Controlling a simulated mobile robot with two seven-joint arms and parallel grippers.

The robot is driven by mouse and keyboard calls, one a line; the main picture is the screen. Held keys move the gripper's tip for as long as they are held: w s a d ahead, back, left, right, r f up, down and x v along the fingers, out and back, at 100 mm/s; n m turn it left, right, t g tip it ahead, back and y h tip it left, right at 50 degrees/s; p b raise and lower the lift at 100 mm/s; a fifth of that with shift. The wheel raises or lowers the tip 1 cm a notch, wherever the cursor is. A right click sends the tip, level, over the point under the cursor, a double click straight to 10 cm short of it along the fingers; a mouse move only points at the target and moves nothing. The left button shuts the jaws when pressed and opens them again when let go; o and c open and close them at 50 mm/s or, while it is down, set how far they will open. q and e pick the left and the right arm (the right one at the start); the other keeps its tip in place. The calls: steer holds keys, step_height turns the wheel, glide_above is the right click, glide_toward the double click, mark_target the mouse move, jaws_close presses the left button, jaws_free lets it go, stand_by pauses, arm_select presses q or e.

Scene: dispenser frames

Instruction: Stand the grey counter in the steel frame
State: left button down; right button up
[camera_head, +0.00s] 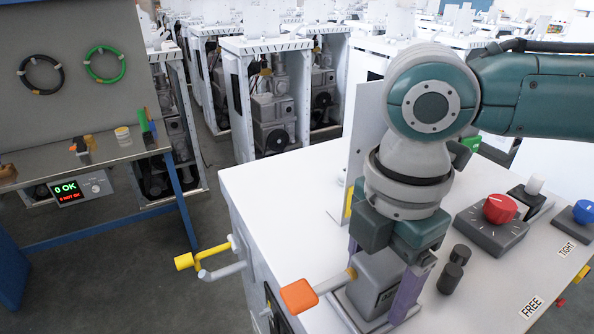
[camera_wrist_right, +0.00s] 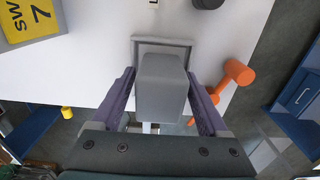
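The grey counter (camera_head: 375,283) is a boxy block standing upright on the white bench top. It also shows in the right wrist view (camera_wrist_right: 162,100). The low steel frame (camera_head: 343,312) surrounds its foot, and its far bar (camera_wrist_right: 160,41) shows beyond the block. The counter appears to be inside the frame; its foot is partly hidden. My right gripper (camera_head: 385,285) points down with its purple fingers on either side of the counter. In the wrist view narrow gaps show beside the block, so the gripper looks open around it. My left gripper is out of view.
An orange-ended lever (camera_head: 298,296) projects left beside the frame. A red knob box (camera_head: 498,210), black cylinders (camera_head: 452,270) and a blue knob (camera_head: 583,211) stand to the right. A yellow-ended handle (camera_head: 184,262) juts from the bench's left side. A yellow sign (camera_wrist_right: 32,20) stands nearby.

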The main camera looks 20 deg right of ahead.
mark_target(383, 260)
steer(key=shift+o, duration=0.9)
step_height(383, 260, up, 10)
steer(key=shift+b, duration=0.8)
